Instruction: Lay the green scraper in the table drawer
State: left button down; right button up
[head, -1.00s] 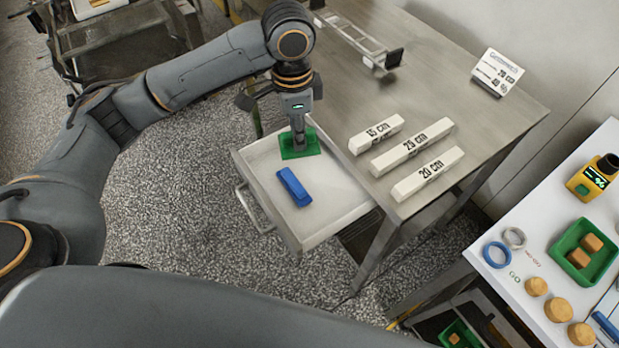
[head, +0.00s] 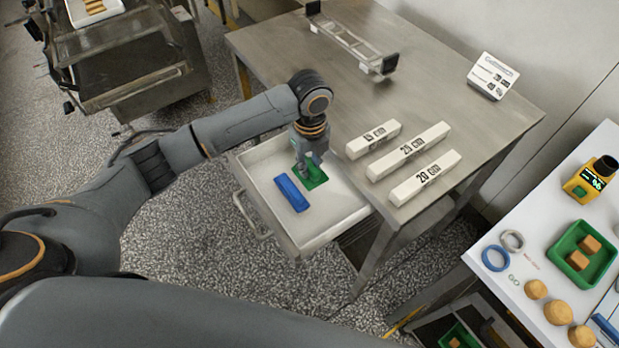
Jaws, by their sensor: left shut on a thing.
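The green scraper (head: 317,178) is in the open table drawer (head: 332,223), near its back, beside a blue block-like object (head: 291,193). My left gripper (head: 308,168) points down into the drawer and is shut on the scraper. The gripper and wrist hide part of the scraper. I cannot tell whether the scraper touches the drawer floor. My right gripper does not show.
The steel table (head: 440,95) above the drawer bears three white bars marked in cm (head: 405,152), a metal frame (head: 350,40) and a sign (head: 493,75). A white table (head: 520,270) with rings and a green tray (head: 583,253) stands right. The drawer's front part is bare.

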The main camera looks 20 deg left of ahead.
aim_at(309, 178)
pick_arm(q)
jog(key=shift+f, duration=2.8)
jog(key=shift+f, duration=0.15)
jog(key=c, duration=1.5)
grip_release()
jog(key=shift+o, duration=0.2)
notch_tip(309, 178, up, 12)
jog(key=shift+r, duration=0.2)
